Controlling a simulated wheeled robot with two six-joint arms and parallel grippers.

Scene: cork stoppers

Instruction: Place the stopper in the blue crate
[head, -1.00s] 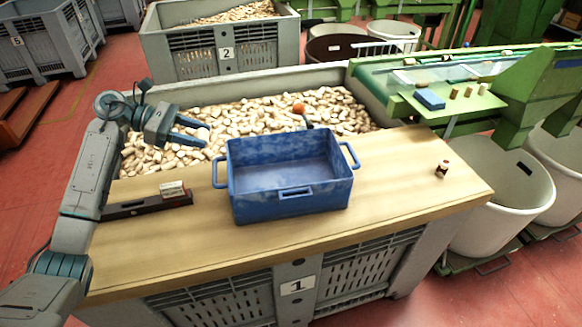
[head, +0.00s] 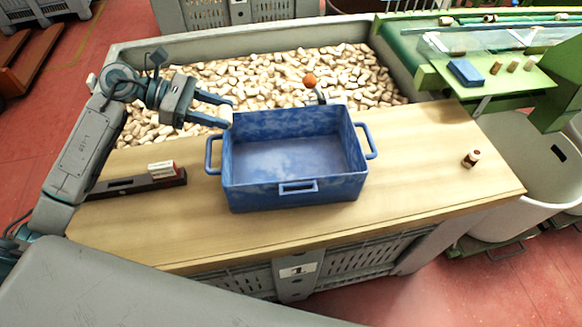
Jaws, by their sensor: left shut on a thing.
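The blue crate (head: 295,193) stands upright on the wooden bench top, its handles out to the left, right and front. Its visible inside is empty. My left gripper (head: 227,111) is just beyond the crate's back left corner, over the edge of the heap of stoppers. It is shut on a small pale stopper (head: 227,113), which shows only partly between the fingertips. My right gripper is not in view.
A dark level (head: 120,187) with a small box (head: 162,169) lies left. A small brown-and-white piece (head: 471,158) stands right. The bench between crate and piece is clear.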

